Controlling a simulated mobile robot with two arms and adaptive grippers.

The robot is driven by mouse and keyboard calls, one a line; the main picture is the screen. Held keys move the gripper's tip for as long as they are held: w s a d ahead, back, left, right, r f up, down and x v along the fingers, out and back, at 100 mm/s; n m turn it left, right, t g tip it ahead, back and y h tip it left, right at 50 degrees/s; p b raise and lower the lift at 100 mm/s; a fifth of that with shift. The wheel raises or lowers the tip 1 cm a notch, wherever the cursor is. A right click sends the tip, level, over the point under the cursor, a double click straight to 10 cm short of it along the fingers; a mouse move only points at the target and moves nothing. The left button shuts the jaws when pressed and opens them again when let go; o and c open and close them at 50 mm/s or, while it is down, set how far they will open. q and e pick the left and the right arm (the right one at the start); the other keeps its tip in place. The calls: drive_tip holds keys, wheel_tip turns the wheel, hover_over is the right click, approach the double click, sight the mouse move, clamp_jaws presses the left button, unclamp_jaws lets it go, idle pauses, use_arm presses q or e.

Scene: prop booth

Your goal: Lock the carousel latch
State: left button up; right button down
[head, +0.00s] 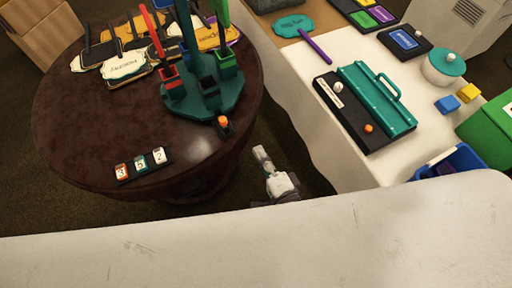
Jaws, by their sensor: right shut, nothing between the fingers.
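The teal carousel (208,97) stands on the dark round table (90,130), with red, black and green holders around its post. At its front edge is a small black block with an orange knob (223,121), which looks like the latch; I cannot tell whether it is locked. My right gripper (262,155) is shut and empty. It is low in the gap between the round table and the white table, below and right of the knob in the picture, apart from it. My left gripper is not in view.
A strip of number tiles (140,164) lies near the round table's front edge, and several signs (124,65) lie at its back. The white table (290,62) at right holds a teal case (372,95) on a black board with an orange knob. A pale surface (250,250) fills the foreground.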

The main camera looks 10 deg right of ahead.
sight(222, 120)
drive_tip(key=w+a, duration=0.2)
drive_tip(key=w, duration=0.1)
drive_tip(key=w+a, duration=0.2)
drive_tip(key=w, duration=0.1)
drive_tip(key=w+a+p, duration=0.1)
drive_tip(key=w+a, duration=0.1)
drive_tip(key=w, duration=0.1)
drive_tip(key=shift+w+f, duration=0.1)
drive_tip(key=shift+f, duration=0.05)
